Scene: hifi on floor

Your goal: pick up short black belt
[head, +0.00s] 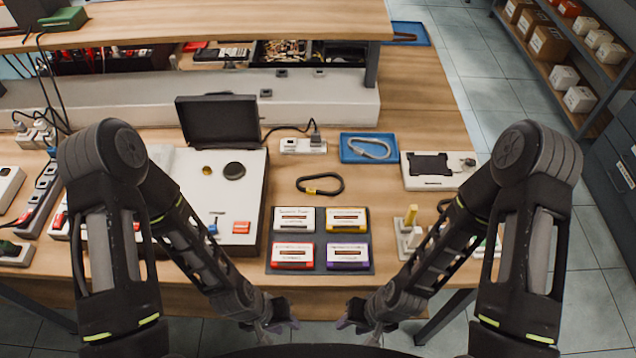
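A short black belt (320,185), a closed loop with a small yellow mark on its left end, lies flat on the wooden table in the middle of the head view. It lies above the block of coloured cassettes and below the blue tray. My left gripper (277,322) and my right gripper (358,323) are both low in the view, in front of the table's near edge and well apart from the belt. Neither touches anything that I can see. Their fingers are small and dark, so their opening is unclear.
A blue tray (347,157) holds a grey loop. Cassettes on a dark mat (320,262) lie between the belt and the near edge. An open white case (256,190) stands left, a white device (415,183) right. A raised shelf (220,22) crosses the back.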

